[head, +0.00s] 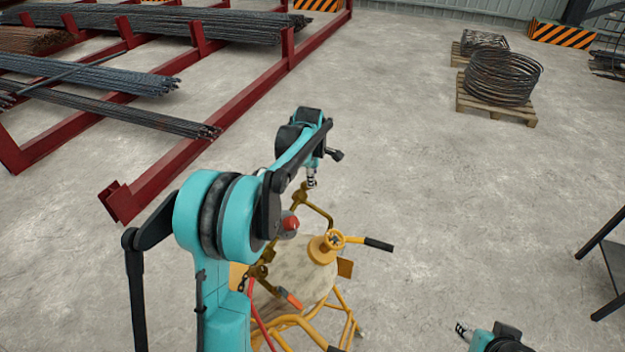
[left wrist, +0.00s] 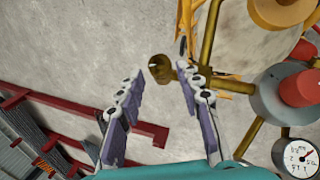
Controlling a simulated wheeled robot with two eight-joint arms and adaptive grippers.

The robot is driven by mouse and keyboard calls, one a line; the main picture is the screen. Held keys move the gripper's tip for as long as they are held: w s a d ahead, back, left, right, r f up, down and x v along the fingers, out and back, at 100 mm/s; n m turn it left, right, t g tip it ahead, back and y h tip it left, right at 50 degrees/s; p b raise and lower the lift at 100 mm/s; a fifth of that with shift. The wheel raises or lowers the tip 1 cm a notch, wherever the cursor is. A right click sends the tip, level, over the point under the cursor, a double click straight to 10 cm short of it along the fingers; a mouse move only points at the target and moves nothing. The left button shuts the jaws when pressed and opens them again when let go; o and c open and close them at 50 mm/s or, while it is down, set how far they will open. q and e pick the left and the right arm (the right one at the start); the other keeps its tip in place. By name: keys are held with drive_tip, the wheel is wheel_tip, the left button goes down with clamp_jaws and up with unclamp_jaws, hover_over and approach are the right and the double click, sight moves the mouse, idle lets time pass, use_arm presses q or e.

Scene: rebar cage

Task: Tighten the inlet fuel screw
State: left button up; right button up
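A brass pipe fitting with a round end (left wrist: 160,68) shows between and beyond my left fingertips in the left wrist view. It looks like a screw or valve end, but I cannot tell for sure that it is the inlet fuel screw. In the head view a brass pipe (head: 318,211) rises beside the tank, just below my left gripper (head: 311,180). In the wrist view my left gripper (left wrist: 160,80) is open and empty, its fingers apart on either side of the fitting. My right gripper (head: 463,331) is at the bottom right, partly cut off, away from the tank.
A pale tank (head: 300,262) stands on a yellow frame (head: 341,318) with a black-gripped handle (head: 378,244) and a yellow cap (head: 326,246). A gauge (left wrist: 297,154) and a red knob (left wrist: 302,89) are near my left fingers.

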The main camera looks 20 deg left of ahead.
use_arm(q)
drive_tip(key=shift+x, duration=2)
clamp_jaws()
